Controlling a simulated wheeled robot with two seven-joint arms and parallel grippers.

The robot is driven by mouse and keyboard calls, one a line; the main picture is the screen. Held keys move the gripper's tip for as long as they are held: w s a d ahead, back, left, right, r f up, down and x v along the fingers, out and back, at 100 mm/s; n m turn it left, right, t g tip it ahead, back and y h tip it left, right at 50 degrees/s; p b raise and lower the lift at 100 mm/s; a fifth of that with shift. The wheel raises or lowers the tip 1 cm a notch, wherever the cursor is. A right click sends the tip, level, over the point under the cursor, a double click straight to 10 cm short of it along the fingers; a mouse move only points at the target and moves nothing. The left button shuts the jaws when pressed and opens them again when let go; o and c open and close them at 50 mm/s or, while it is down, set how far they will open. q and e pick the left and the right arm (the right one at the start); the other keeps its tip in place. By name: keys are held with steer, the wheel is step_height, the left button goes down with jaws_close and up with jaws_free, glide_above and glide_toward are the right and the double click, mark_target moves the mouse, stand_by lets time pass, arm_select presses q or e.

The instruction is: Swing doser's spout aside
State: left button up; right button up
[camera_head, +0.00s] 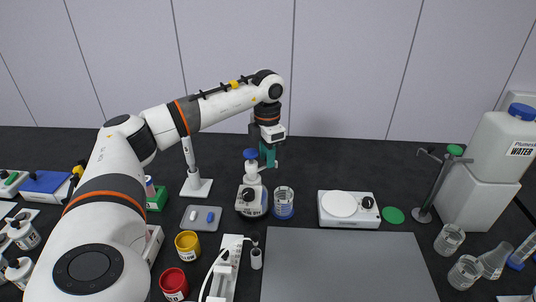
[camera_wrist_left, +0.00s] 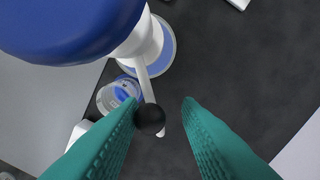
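The doser (camera_head: 251,182) is a white bottle with a blue cap, standing mid-table in the head view. In the left wrist view its large blue cap (camera_wrist_left: 70,28) fills the top left. Its thin white spout (camera_wrist_left: 141,77) runs down the picture, and a black ball (camera_wrist_left: 150,118) shows near the spout's lower part. My left gripper (camera_head: 268,156) has teal fingers and is beside the doser's top, on its right in the head view. In the left wrist view the left gripper (camera_wrist_left: 160,105) is open; the ball shows between its fingers, close to the left finger. Contact cannot be told. My right gripper is out of view.
A clear beaker with a blue base (camera_head: 284,203) stands right of the doser. A white hotplate (camera_head: 349,210) is farther right. A grey mat (camera_head: 345,265) lies in front. A yellow jar (camera_head: 188,245) and a power strip (camera_head: 224,272) are at front left.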

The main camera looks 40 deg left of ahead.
arm_select(q)
steer(key=shift+a, duration=0.5)
steer(key=shift+d+p, duration=0.25)
steer(key=shift+p, duration=0.1)
step_height(320, 180, up, 8)
steer(key=p, duration=0.6)
steer(key=shift+f, duration=0.25)
stand_by(0.4)
